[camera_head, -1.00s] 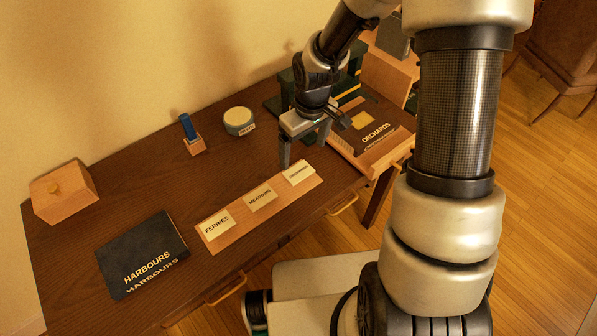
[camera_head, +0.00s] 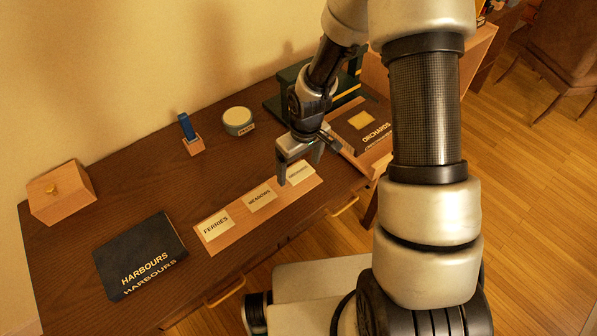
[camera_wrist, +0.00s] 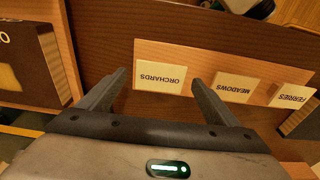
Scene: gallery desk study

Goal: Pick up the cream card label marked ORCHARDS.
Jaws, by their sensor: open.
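The cream card label marked ORCHARDS (camera_wrist: 160,77) lies at one end of a light wooden strip (camera_wrist: 195,57). In the head view the ORCHARDS label (camera_head: 301,173) is at the strip's right end, partly behind a finger. My gripper (camera_head: 298,174) is open above that end, with nothing between its fingers. In the wrist view the open fingers (camera_wrist: 158,88) point towards the label, one on each side of it. The MEADOWS label (camera_wrist: 234,87) and the FERRIES label (camera_wrist: 291,97) lie farther along the strip.
A dark HARBOURS book (camera_head: 140,252) lies at the front left of the desk. A wooden box (camera_head: 60,192), a blue item in a small block (camera_head: 187,130) and a round tin (camera_head: 238,121) stand behind. An ORCHARDS book (camera_head: 362,122) lies on a wooden tray to the right.

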